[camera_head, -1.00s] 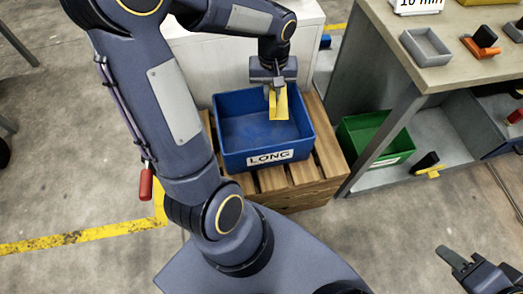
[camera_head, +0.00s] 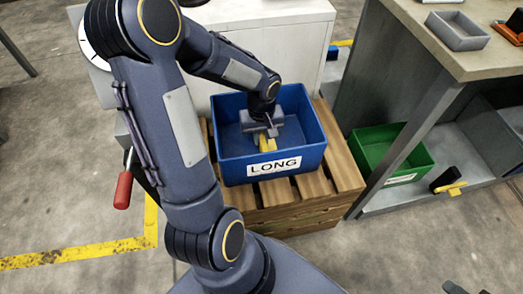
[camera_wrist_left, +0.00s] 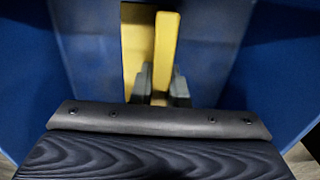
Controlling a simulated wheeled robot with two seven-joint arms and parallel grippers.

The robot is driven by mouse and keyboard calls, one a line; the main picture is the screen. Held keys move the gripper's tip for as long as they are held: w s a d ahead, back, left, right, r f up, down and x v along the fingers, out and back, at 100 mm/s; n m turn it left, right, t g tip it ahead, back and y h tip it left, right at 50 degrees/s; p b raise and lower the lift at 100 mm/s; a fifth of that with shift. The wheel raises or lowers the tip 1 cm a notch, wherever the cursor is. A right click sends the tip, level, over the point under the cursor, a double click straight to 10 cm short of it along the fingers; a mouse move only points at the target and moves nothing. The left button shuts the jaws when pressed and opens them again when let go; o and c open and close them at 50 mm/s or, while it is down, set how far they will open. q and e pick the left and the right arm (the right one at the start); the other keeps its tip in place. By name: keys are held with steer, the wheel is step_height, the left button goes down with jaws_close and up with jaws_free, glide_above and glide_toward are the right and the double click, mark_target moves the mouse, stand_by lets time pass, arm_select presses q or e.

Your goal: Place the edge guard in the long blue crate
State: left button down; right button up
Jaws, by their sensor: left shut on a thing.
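The yellow edge guard (camera_head: 266,144) is an angled strip held in my left gripper (camera_head: 267,134). The gripper is inside the long blue crate (camera_head: 230,170), which has a white LONG label on its front. In the left wrist view, the fingers (camera_wrist_left: 158,88) are shut on the edge guard (camera_wrist_left: 136,45), with blue crate walls (camera_wrist_left: 285,70) around it. I cannot tell whether the guard touches the crate floor.
The blue crate stands on a wooden pallet (camera_head: 300,200). A green crate (camera_head: 412,163) sits on a low shelf to its right, beside a black and yellow piece (camera_head: 447,181). A workbench (camera_head: 455,55) with a grey tray (camera_head: 458,30) stands at the right. A white cabinet (camera_head: 300,50) is behind.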

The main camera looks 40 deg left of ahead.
arm_select(q)
step_height(320, 180, down, 5)
steer(key=shift+f+b, duration=0.1)
steer(key=shift+b, duration=0.9)
steer(key=shift+f, duration=0.15)
steer(key=c, duration=1.4)
jaws_free()
